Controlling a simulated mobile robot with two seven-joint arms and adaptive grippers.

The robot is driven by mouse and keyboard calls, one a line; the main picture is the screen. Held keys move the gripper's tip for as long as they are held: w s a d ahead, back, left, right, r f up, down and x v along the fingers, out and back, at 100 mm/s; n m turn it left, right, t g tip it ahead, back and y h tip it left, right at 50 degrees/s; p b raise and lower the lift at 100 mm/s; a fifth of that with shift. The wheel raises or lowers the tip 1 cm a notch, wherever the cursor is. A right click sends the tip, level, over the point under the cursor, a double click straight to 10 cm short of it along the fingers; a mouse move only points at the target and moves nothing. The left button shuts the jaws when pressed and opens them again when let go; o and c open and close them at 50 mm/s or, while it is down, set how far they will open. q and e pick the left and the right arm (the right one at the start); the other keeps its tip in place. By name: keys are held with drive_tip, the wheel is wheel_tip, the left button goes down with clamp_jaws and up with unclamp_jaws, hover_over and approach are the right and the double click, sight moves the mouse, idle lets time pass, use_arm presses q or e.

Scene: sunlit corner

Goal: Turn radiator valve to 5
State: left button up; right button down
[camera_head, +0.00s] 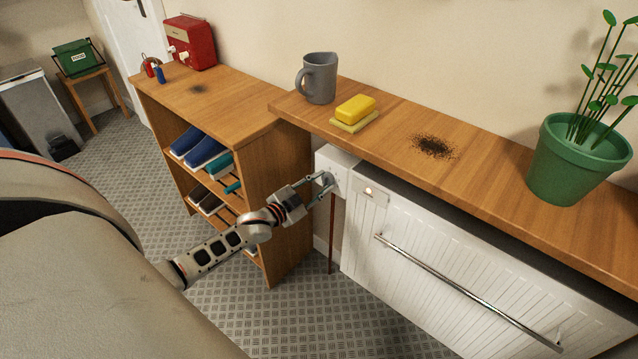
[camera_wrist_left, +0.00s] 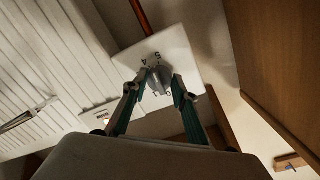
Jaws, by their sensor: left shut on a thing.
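The radiator valve's grey knob (camera_wrist_left: 160,82) sits on a white square plate (camera_wrist_left: 180,55) in the left wrist view. Digits on the plate include 5 and 4 on the far side and 1 and 0 on the near side. I cannot tell which digit the knob points to. My left gripper (camera_wrist_left: 154,88) has one finger on each side of the knob and is shut on it. In the head view the left gripper (camera_head: 325,184) reaches the white valve box (camera_head: 336,160) at the radiator's left end, and its fingers mostly hide the knob. My right gripper is not in view.
The white radiator (camera_head: 450,260) has a chrome rail (camera_head: 465,290). A wooden shelf (camera_head: 480,170) above carries a grey mug (camera_head: 320,80), a yellow sponge (camera_head: 355,108), dark crumbs (camera_head: 434,146) and a potted plant (camera_head: 575,160). A shoe rack (camera_head: 262,185) stands close left of the valve.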

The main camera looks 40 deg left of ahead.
use_arm(q)
drive_tip(key=shift+m, duration=1)
drive_tip(key=shift+m+y, duration=0.3)
drive_tip(key=shift+m, duration=0.1)
drive_tip(key=o, duration=1.1)
drive_tip(key=s, duration=0.8)
drive_tip(key=s+a+r, duration=0.1)
drive_tip(key=s, duration=0.3)
